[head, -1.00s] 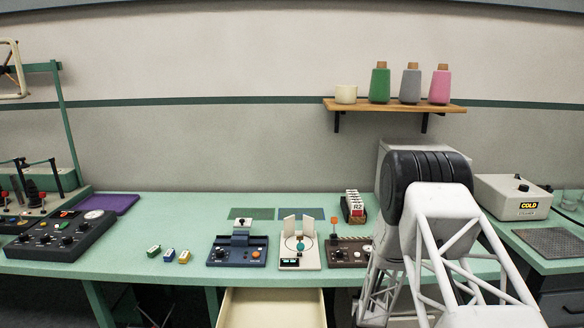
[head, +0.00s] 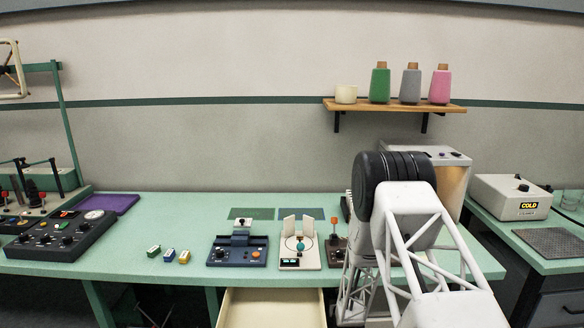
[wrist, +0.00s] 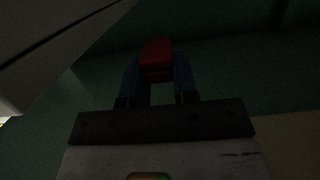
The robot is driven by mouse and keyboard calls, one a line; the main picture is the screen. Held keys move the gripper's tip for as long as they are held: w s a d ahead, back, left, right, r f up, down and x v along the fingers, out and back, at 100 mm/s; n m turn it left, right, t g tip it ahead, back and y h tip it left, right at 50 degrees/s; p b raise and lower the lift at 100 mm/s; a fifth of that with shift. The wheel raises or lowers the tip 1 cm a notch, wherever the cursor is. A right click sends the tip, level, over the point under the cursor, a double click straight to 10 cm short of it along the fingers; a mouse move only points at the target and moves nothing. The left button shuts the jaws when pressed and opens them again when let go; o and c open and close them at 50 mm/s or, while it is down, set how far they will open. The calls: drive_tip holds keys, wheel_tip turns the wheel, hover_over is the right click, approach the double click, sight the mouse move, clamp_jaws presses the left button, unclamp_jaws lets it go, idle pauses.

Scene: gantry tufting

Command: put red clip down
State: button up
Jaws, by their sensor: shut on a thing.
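The red clip (wrist: 157,58) shows in the wrist view between the two dark fingers of my gripper (wrist: 157,80). My gripper is shut on it. The view there is dark, and I cannot tell how far the clip is from the surface behind it. In the head view my own arm hides the gripper and the red clip. Several small clips, one green (head: 154,251), one blue (head: 169,255) and one yellow (head: 184,257), lie on the green bench (head: 110,262) left of the middle.
A blue device (head: 238,250), a white device with upright flaps (head: 299,258) and a brown device (head: 337,250) stand in a row on the bench. An open drawer (head: 272,308) juts out below. A black control panel (head: 60,238) is at left. The bench around the small clips is clear.

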drive_tip(key=s+f, duration=0.8)
drive_tip(key=f, duration=0.2)
idle(0.5)
drive_tip(key=shift+s+f, duration=0.1)
drive_tip(key=shift+f, duration=0.05)
idle(2.3)
